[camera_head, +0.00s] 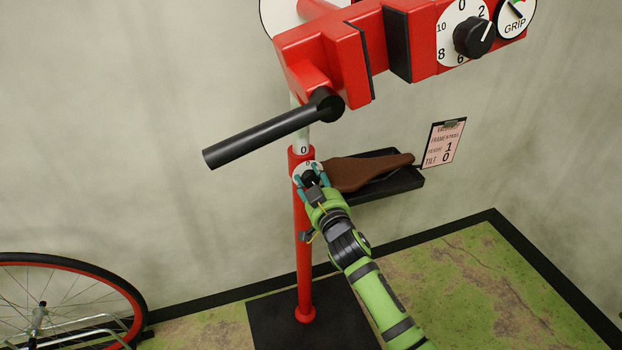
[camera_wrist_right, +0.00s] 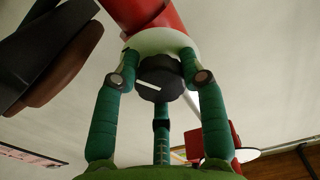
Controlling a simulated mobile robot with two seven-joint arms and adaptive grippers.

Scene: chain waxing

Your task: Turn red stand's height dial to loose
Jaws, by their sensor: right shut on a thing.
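The red stand's upright post (camera_head: 304,245) rises from a dark base plate. The height dial sits on its upper sleeve, with a white face (camera_head: 308,163) marked 0 at the top; the fingers hide much of the face. My right gripper (camera_head: 312,180) is at this dial, its three teal fingers shut around the knob. In the right wrist view the dark knob (camera_wrist_right: 158,88), with a white pointer line lying nearly level, sits between the fingers in front of the white face (camera_wrist_right: 160,40). The loose mark cannot be seen. My left gripper is not in view.
The red clamp head (camera_head: 320,55) with a black handle (camera_head: 260,135) overhangs the dial. A black tray (camera_head: 408,182) holds a brown saddle (camera_head: 362,172) just right of the post. A clipboard (camera_head: 444,143) hangs on the wall. A bicycle wheel (camera_head: 130,290) stands at left.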

